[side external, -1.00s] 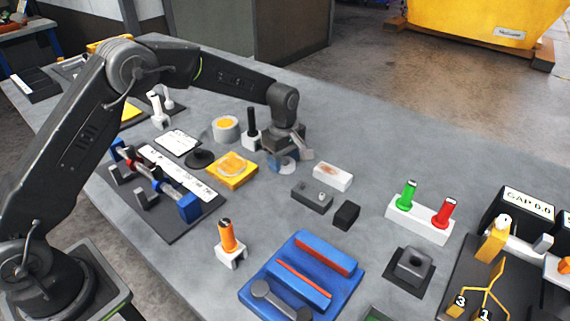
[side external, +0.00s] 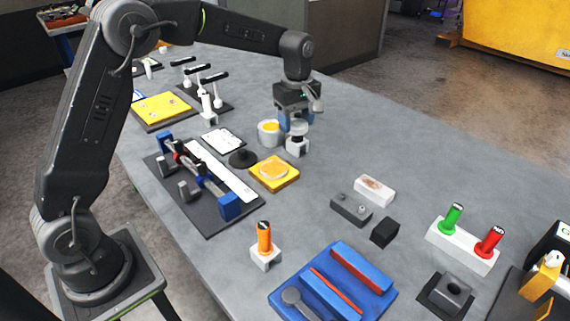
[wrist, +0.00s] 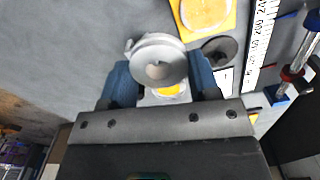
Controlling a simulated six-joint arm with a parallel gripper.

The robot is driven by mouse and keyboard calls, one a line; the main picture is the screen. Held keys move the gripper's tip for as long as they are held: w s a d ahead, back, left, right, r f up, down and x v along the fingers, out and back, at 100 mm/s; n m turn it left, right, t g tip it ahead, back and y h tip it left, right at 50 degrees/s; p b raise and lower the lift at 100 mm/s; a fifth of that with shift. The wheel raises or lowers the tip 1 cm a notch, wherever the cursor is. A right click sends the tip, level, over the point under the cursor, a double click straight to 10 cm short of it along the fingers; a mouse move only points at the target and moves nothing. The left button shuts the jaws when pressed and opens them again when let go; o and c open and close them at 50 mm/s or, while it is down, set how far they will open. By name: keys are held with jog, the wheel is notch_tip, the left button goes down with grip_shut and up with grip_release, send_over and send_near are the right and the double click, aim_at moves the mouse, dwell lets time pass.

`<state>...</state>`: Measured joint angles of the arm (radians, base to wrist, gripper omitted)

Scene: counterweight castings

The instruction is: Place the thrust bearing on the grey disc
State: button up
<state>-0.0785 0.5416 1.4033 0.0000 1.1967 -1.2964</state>
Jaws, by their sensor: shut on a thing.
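My gripper (wrist: 162,78) has blue fingers closed on a pale grey ring with a central hole, seemingly the thrust bearing (wrist: 158,62). In the side external view my gripper (side external: 297,125) holds it up above the bench, in line with a small white block (side external: 297,149). The gap between ring and block cannot be told. A dark grey disc with a small central stub (side external: 243,159) lies on the bench to the left and nearer the camera. In the wrist view this disc (wrist: 218,50) is right of the ring, clear of it, with nothing on it.
A yellow plate with a round pale piece (side external: 273,173) is near the disc. A pale pot with a yellow top (side external: 268,132) stands just left of my gripper.

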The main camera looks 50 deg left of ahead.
jog(key=s+a+r, duration=0.1)
jog(key=s+a, duration=1)
jog(key=s, duration=0.1)
send_over(273, 167)
notch_tip(273, 167, down, 6)
jog(key=shift+f, duration=2)
jog(key=shift+f, duration=0.1)
jog(key=o, duration=1)
jog(key=shift+f, duration=0.1)
